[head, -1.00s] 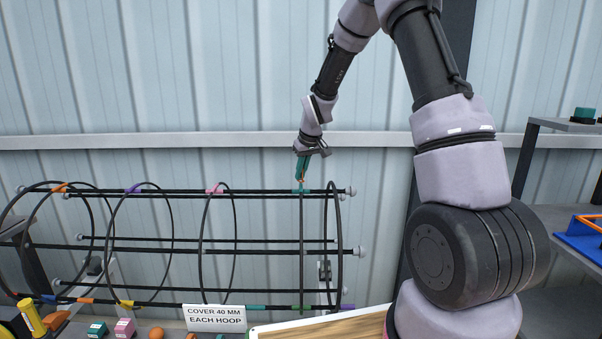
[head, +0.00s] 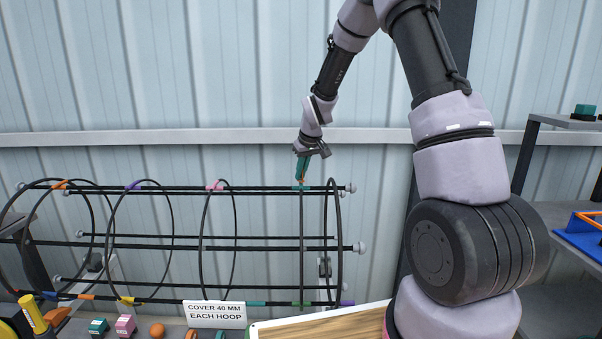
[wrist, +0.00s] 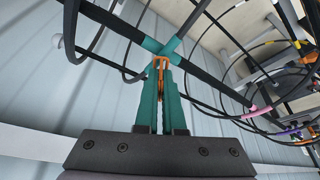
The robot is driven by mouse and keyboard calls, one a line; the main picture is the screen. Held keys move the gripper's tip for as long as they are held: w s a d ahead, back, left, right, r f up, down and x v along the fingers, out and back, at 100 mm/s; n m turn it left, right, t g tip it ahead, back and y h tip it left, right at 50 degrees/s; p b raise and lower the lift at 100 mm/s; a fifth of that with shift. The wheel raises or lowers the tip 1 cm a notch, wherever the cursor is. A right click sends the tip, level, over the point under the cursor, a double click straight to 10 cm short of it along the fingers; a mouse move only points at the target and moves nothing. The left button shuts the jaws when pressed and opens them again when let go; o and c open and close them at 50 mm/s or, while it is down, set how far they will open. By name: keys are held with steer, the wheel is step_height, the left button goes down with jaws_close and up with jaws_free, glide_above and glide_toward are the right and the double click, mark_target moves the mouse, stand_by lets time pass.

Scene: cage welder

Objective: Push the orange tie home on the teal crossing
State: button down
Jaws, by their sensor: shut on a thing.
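The teal crossing (head: 303,188) is on the upper rod of the black wire cage, where the rod meets a hoop near the cage's right end. In the wrist view, the teal crossing (wrist: 163,47) shows as an X of teal bands just beyond the fingertips. My gripper (head: 302,179) points down at it from above. Its teal fingers are shut on the orange tie (wrist: 161,64), which sits between the fingertips, right against the crossing in the wrist view. I cannot tell how far the tie is over the bars. Only a thin orange sliver of it shows in the head view.
Other crossings carry orange, purple and pink (head: 214,186) marks along the cage (head: 260,240). Below stand a sign (head: 215,315), a yellow tube (head: 32,314), small teal and pink blocks (head: 126,325) and an orange ball (head: 157,330). A wooden board (head: 320,325) lies at front; shelves are at right.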

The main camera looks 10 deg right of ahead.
steer(key=shift+f, duration=0.15)
steer(key=c, duration=1.4)
jaws_free()
steer(key=shift+f, duration=0.1)
steer(key=shift+c, duration=0.2)
steer(key=o, duration=0.5)
steer(key=s+d+r+m, duration=0.1)
steer(key=s+r, duration=0.4)
steer(key=r, duration=0.3)
steer(key=s+d+r+m, duration=0.1)
steer(key=s+d+r, duration=0.1)
steer(key=s+r, duration=0.5)
steer(key=s+d+r+m+t, duration=0.1)
steer(key=s+r+m, duration=0.2)
steer(key=s, duration=0.8)
steer(key=s+d+r+m+t, duration=0.1)
steer(key=s+r+m+t, duration=0.1)
steer(key=s+r, duration=0.5)
steer(key=s+m, duration=0.1)
steer(key=s, duration=0.4)
steer(key=shift+d+r+y, duration=0.3)
steer(key=shift+d+r, duration=0.05)
steer(key=shift+d, duration=0.05)
